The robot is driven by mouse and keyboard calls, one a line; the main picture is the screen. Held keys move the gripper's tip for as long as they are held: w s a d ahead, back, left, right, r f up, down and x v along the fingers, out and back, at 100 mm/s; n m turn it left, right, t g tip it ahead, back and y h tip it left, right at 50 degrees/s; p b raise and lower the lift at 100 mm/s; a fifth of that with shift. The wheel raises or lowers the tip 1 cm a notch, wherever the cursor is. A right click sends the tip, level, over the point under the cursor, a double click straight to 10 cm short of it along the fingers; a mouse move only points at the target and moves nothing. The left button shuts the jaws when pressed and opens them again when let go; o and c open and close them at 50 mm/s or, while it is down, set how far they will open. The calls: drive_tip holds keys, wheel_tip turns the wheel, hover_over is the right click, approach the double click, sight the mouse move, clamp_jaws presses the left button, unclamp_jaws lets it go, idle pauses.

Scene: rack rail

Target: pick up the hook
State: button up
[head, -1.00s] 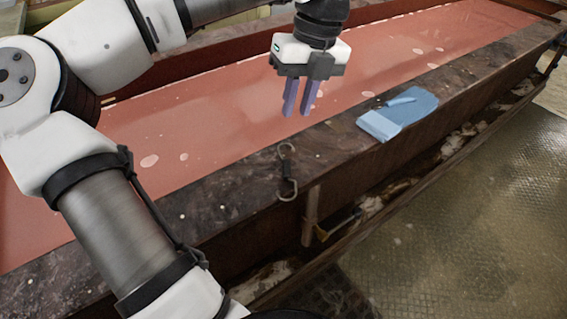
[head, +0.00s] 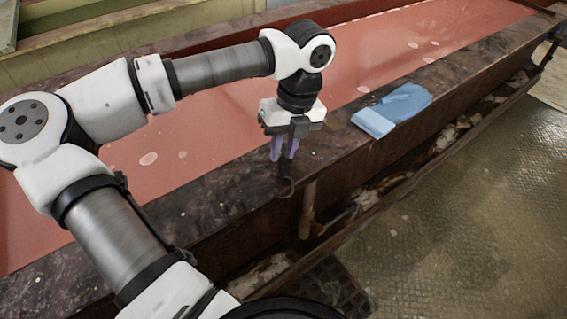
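The hook (head: 287,187) is a small dark metal piece on the dark stone-like ledge, near its front edge. Its lower, curved end shows just below my gripper. Its upper part is hidden behind or between the fingers. My gripper (head: 283,157) points straight down over the hook with its two purple fingers. A narrow gap shows between the fingers, so they look open. I cannot tell whether the fingertips touch the hook.
A light-blue folded cloth or glove (head: 400,105) lies on the ledge to the right. A reddish sunken surface (head: 215,125) stretches behind the ledge. A wooden post (head: 308,208) stands against the ledge's front side. The metal floor (head: 450,230) at right is clear.

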clamp_jaws()
drive_tip(key=shift+r, duration=0.15)
